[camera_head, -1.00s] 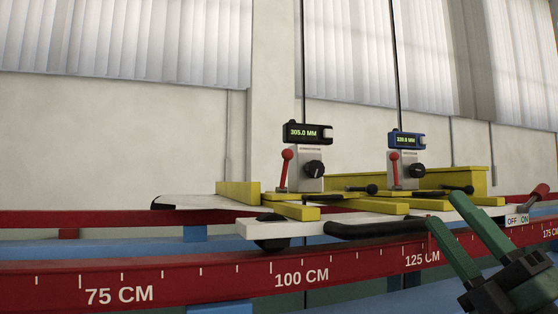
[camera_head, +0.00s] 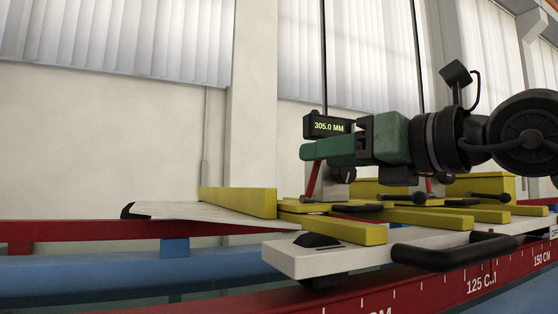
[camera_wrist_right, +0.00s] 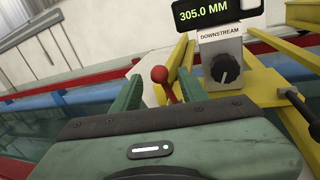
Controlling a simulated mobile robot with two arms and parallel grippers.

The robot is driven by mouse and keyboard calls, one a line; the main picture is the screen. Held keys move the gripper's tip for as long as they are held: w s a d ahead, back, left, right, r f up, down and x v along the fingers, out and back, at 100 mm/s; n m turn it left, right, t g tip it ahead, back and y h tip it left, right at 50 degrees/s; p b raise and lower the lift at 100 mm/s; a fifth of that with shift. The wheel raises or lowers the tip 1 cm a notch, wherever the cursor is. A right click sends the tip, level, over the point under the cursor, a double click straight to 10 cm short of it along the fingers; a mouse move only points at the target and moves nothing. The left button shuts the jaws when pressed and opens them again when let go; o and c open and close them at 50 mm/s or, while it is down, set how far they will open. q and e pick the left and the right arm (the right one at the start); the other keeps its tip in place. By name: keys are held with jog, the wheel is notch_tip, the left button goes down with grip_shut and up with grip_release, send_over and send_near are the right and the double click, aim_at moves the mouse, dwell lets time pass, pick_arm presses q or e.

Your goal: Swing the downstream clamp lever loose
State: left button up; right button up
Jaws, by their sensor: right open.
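The downstream clamp lever is a red stem (camera_head: 313,178) beneath my right gripper in the head view, its top hidden there by the green fingers. In the right wrist view its red ball (camera_wrist_right: 159,75) shows between the two fingers. My right gripper (camera_head: 320,149) is open around the lever; I cannot tell if either finger touches it. The grey downstream gauge block (camera_wrist_right: 221,62), with a black knob and the label DOWNSTREAM, stands right of the lever. Its black display (camera_head: 327,126) reads 305.0 MM. My left gripper is out of view.
Yellow bars (camera_head: 337,227) lie on a white carriage plate (camera_head: 297,260) with a black handle (camera_head: 452,251) in front. A red scale rail (camera_head: 440,290) runs below. My right arm hides most of the second gauge. The wall side at left is clear.

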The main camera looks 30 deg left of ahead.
jog(key=a+p, duration=0.1)
jog(key=w+a+r+p, duration=0.1)
jog(key=shift+p, duration=0.3)
jog(key=x, duration=0.3)
jog(key=shift+a+f+p, duration=0.25)
jog(key=shift+p, duration=0.15)
jog(key=shift+d, duration=0.35)
grip_shut()
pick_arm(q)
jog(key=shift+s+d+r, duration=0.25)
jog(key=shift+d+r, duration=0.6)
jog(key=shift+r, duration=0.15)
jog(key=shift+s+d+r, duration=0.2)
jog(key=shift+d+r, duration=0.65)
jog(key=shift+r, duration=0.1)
pick_arm(e)
jog(key=shift+a, duration=0.1)
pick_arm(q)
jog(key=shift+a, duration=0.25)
pick_arm(e)
jog(key=shift+f, duration=0.1)
